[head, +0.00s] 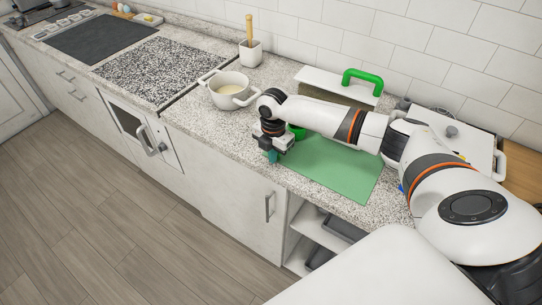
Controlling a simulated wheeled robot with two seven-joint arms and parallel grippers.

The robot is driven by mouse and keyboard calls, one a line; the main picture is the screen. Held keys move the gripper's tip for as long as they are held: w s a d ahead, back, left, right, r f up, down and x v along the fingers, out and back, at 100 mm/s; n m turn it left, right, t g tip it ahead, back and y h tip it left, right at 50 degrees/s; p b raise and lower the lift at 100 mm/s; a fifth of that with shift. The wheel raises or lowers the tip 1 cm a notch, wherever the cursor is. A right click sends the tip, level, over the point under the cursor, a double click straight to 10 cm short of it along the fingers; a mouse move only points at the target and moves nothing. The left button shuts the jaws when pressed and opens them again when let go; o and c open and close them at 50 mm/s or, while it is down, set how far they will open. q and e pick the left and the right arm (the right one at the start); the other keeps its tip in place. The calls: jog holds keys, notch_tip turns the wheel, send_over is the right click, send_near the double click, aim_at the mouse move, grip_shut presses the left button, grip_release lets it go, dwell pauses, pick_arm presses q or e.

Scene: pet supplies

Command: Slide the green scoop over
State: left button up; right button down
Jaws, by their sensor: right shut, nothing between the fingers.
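A bright green piece (298,132), likely part of the green scoop, shows just behind my right wrist, at the back left of a green mat (335,170). My arm hides most of it, so its full shape cannot be told. My right gripper (271,154) points down at the left end of the mat, near the counter's front edge. It is shut with nothing held. A small teal patch shows at its fingertips. I cannot tell whether the gripper touches the green piece. My left gripper is not in view.
A white pot (229,98) stands left of my right wrist, with a white utensil holder (250,52) behind it. The counter's front edge is close to the gripper.

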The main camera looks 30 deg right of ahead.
jog(key=d, duration=0.2)
jog(key=w+d, duration=0.1)
jog(key=d, duration=0.1)
jog(key=w+d, duration=0.1)
jog(key=d, duration=0.1)
jog(key=shift+a, duration=0.1)
